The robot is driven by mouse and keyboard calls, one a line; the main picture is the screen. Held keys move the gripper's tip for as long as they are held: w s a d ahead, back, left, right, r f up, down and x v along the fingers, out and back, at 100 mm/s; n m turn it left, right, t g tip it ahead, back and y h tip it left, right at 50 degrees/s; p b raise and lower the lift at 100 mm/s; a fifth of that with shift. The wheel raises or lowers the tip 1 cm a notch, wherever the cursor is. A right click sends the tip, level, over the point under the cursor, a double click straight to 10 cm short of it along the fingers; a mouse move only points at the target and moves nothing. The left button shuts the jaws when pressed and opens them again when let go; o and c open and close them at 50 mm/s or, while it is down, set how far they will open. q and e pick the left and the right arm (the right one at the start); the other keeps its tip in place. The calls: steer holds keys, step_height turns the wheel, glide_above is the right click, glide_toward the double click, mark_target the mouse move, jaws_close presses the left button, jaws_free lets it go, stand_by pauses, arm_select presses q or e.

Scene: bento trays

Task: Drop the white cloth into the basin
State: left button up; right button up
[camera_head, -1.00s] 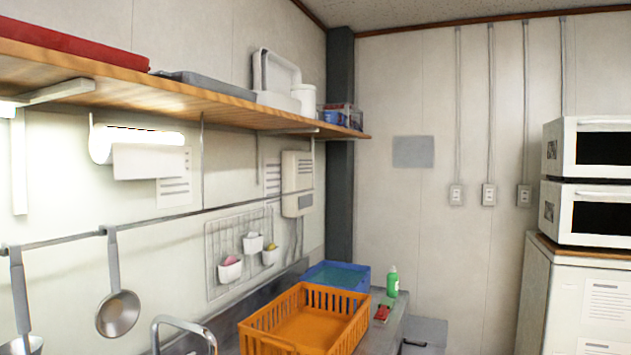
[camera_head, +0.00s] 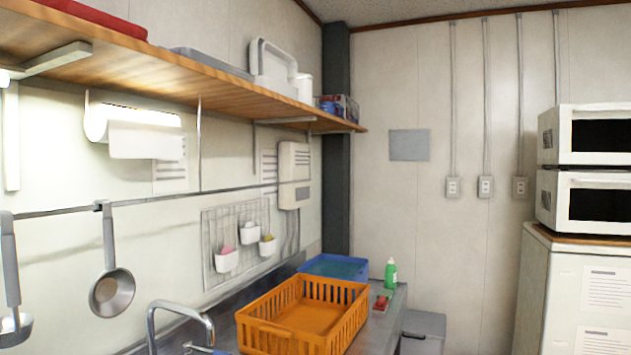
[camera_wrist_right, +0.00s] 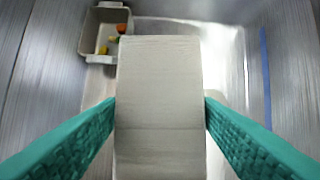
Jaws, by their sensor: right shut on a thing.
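The white cloth (camera_wrist_right: 160,125) fills the middle of the right wrist view as a long pale off-white strip. My right gripper (camera_wrist_right: 160,104) has its two teal textured fingers pressed on either side of it. The shiny metal basin (camera_wrist_right: 232,60) lies below and beyond the cloth in that view. The cloth hides much of it, so its height over the basin is hard to tell. Neither gripper shows in the head view, and my left gripper is in no frame.
A grey container (camera_wrist_right: 92,43) with small coloured bits stands at the upper left of the wrist view. In the head view a curved faucet (camera_head: 180,308) rises beside an orange crate (camera_head: 305,315). A blue tray (camera_head: 335,267) and a green bottle (camera_head: 390,274) stand behind.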

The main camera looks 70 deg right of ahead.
steer(key=o, duration=1)
steer(key=shift+o, duration=0.7)
steer(key=v, duration=1.2)
steer(key=shift+b, duration=0.45)
